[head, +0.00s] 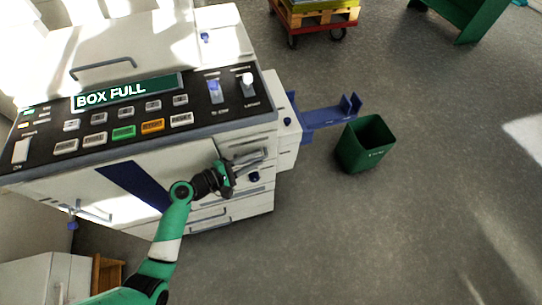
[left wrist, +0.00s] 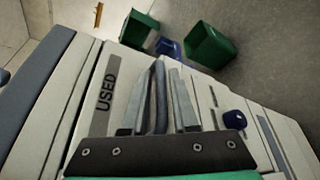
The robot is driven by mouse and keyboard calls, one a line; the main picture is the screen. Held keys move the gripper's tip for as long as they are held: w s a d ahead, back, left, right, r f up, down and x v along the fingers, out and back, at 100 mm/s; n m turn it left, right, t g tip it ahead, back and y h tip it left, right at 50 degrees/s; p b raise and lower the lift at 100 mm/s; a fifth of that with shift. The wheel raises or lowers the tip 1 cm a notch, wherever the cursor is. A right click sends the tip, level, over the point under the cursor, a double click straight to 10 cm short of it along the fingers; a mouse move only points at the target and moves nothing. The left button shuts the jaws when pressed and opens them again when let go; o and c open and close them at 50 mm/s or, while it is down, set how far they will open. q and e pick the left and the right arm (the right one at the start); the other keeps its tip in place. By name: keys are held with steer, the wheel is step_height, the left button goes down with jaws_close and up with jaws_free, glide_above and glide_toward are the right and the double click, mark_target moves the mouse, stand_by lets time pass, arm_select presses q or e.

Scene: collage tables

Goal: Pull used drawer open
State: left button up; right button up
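The used drawer shows in the left wrist view as a pale front with a grey "USED" label (left wrist: 107,92) and a slate-grey bar handle (left wrist: 160,98). In the head view the drawer is on the front of the white machine (head: 225,140), partly hidden by my left gripper (head: 236,170); it looks flush. In the left wrist view the fingers of my left gripper (left wrist: 165,100) lie close on both sides of the handle and look shut on it. My right gripper is not in view.
The control panel's sign (head: 125,92) reads "BOX FULL". A blue knob (left wrist: 235,117) is beside the drawer. A blue tray (head: 325,115) juts from the machine's right side, near a green bin (head: 366,145).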

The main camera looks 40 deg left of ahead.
arm_select(q)
steer(key=shift+w+d+f, duration=0.1)
steer(key=shift+w+f, duration=0.05)
steer(key=shift+w, duration=0.4)
steer(key=shift+s, duration=0.1)
steer(key=shift+s, duration=0.1)
jaws_close()
stand_by(0.9)
